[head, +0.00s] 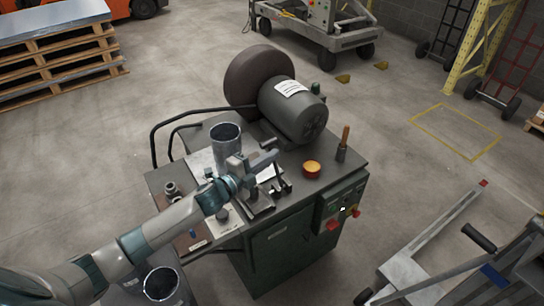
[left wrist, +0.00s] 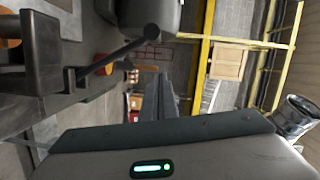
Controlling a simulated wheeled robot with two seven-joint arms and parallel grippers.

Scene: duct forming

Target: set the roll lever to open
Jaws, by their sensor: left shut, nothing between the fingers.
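My left gripper (head: 272,157) reaches in from the left over the top of the green forming machine (head: 285,240). Its fingers are shut and empty, above the bench top near some dark metal parts (head: 262,200). In the left wrist view the shut fingers (left wrist: 168,98) point away from the camera. A dark rod with a rounded end (left wrist: 135,55), which looks like the roll lever, lies beyond and to the left of the fingers, apart from them in the picture. I cannot tell its setting. In the head view I cannot pick the lever out clearly.
A grey motor (head: 293,112) and a large dark disc (head: 247,80) stand at the back. A metal cylinder (head: 226,145), an orange-topped button (head: 312,169) and a wooden-handled tool (head: 344,143) are close by. A wheeled cart (head: 430,255) stands to the right.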

